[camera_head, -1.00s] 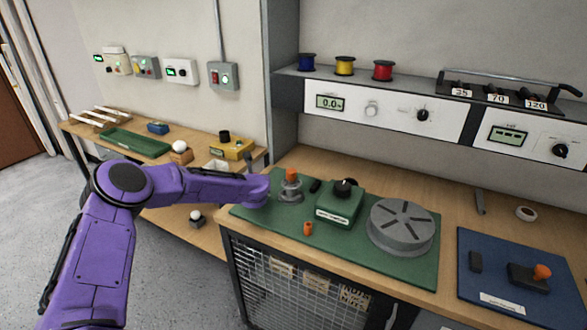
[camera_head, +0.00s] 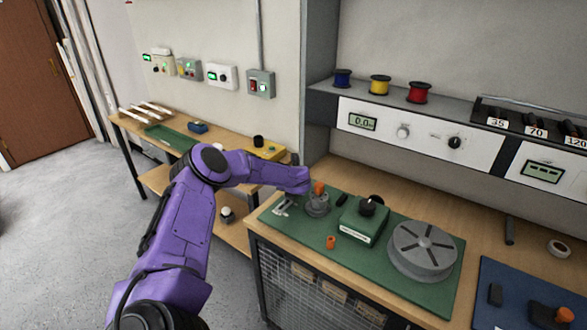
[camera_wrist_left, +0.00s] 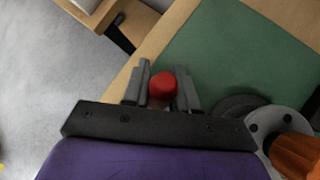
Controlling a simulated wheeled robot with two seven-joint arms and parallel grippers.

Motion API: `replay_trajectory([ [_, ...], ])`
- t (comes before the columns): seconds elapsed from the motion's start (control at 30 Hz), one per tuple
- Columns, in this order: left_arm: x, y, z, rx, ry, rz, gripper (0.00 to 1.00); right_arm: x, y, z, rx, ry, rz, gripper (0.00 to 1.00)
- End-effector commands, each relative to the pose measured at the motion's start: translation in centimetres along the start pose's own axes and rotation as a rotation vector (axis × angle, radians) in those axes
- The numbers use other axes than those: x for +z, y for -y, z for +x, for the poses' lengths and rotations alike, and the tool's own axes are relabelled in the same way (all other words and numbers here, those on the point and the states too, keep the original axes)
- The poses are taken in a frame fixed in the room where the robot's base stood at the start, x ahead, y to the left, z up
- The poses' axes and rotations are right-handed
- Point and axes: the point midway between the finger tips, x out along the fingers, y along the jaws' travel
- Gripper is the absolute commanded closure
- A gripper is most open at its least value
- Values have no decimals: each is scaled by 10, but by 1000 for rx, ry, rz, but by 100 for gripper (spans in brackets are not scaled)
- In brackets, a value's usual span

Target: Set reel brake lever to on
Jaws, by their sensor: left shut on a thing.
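My left gripper (camera_wrist_left: 161,90) is shut on a red knob (camera_wrist_left: 163,85) in the left wrist view, one finger on each side of it. I take this knob for the tip of the reel brake lever; its shaft is hidden. In the head view my left gripper (camera_head: 303,181) is over the left part of the green mat (camera_head: 300,238), beside the orange-topped grey stand (camera_head: 317,204), and hides the red knob. The grey slotted reel (camera_head: 422,250) sits at the mat's right. My right gripper is not in view.
A green box with a black knob (camera_head: 363,220) and a small orange cylinder (camera_head: 331,242) are on the mat. The orange part of the stand (camera_wrist_left: 295,152) is close to the right of my fingers. A pale label (camera_head: 283,208) lies at the mat's left.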

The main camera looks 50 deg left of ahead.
Motion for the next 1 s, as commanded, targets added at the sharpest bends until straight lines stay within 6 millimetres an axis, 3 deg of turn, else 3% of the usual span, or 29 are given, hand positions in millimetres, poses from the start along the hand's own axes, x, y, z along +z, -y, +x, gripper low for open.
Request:
replay_trajectory([
  [0.27, 3, 0, -1, 0, 5, -1, 100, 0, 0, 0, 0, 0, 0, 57],
  [0.3, 3, 0, -1, 0, 6, -1, 60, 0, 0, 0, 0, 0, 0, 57],
  [0.33, 3, 1, -1, 0, 6, 0, 52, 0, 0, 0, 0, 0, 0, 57],
  [0.7, 2, 2, -6, -2, 3, -1, 52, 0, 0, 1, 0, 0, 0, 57],
  [1.0, 3, 2, -68, -6, 6, -3, 52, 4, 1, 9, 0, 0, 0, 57],
])
